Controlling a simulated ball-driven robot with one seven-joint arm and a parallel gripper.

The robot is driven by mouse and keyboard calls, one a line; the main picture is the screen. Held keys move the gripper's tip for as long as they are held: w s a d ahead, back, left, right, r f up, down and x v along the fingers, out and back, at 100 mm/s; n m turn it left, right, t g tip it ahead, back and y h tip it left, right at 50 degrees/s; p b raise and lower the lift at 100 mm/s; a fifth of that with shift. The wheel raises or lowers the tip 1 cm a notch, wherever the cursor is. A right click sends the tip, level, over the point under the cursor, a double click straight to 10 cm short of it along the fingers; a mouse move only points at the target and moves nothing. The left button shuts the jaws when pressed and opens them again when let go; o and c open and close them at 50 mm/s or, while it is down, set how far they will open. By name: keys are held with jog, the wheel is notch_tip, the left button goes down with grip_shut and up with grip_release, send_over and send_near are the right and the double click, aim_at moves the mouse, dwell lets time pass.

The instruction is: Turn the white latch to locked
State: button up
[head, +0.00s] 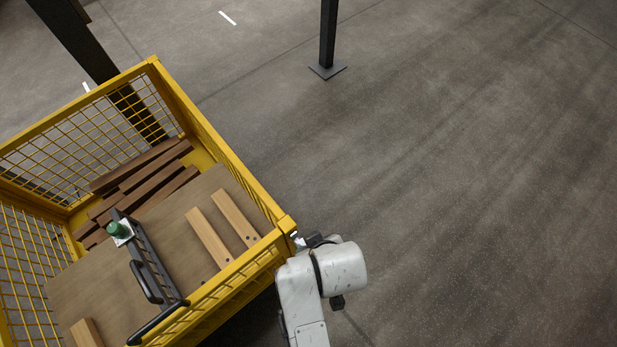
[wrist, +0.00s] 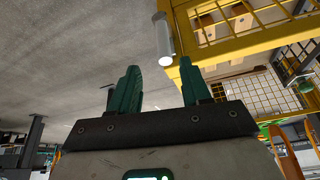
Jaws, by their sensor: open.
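A white cylindrical piece (wrist: 162,38), which looks like the white latch, sits beside the yellow crate's corner in the wrist view. In the head view a small white bit of it (head: 294,234) shows at the crate's near right corner, mostly hidden by my arm. My gripper (wrist: 158,72) is open and empty, its two green fingers pointing toward the white piece. The piece's lower end appears between the fingertips in the picture; I cannot tell how far beyond them it is. No contact shows. In the head view my gripper (head: 312,240) is largely hidden beside that corner.
The yellow mesh crate (head: 217,148) fills the left, with wooden slats (head: 150,180), a brown board (head: 95,280) and a dark metal frame (head: 150,260) carrying a green knob (head: 117,229). A dark post (head: 328,40) stands at the back. The floor to the right is clear.

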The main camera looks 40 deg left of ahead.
aim_at(303, 243)
jog(key=x, duration=0.3)
jog(key=b+x, duration=0.1)
jog(key=x, duration=0.7)
jog(key=shift+s+a+r+b, duration=0.2)
jog(key=shift+a+b, duration=0.1)
jog(key=shift+b, duration=0.1)
grip_shut()
